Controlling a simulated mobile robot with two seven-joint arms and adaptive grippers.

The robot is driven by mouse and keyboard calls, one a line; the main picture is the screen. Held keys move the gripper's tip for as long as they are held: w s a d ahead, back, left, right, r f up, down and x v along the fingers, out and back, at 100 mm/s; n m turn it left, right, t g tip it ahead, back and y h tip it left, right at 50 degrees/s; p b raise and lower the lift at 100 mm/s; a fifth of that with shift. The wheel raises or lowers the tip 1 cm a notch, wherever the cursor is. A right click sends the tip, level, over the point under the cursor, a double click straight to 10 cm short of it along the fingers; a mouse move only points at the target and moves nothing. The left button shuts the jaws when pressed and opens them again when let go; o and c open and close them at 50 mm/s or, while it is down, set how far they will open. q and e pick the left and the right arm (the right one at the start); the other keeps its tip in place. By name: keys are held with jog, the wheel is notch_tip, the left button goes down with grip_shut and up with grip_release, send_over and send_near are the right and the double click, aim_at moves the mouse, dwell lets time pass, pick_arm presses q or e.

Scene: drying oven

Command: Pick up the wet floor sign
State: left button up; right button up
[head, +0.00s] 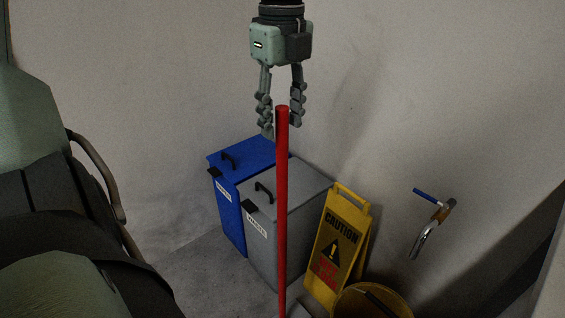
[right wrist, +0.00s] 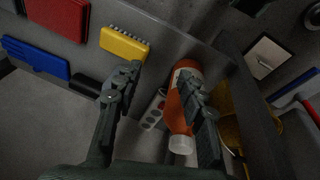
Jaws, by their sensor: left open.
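The yellow wet floor sign (head: 340,236) stands on the floor near the wall, right of the grey bin, with "CAUTION" on its front. Its lower right part is hidden behind a round yellow rim. My left gripper (head: 281,128) points down at the top middle of the head view, open and empty. It is above and to the left of the sign, apart from it. My right gripper (right wrist: 158,82) shows in the right wrist view with its fingers spread and nothing clearly held. The sign cannot be made out for certain there.
A red pole (head: 282,205) stands upright in front of the blue bin (head: 228,205) and grey bin (head: 262,240). A yellow bucket-like rim (head: 350,300) is in front of the sign. The right wrist view shows an orange bottle (right wrist: 176,112) and a yellow brush (right wrist: 124,44).

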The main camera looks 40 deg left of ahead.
pick_arm(q)
jog(key=shift+f, duration=0.3)
grip_shut()
jog(key=shift+r, duration=0.1)
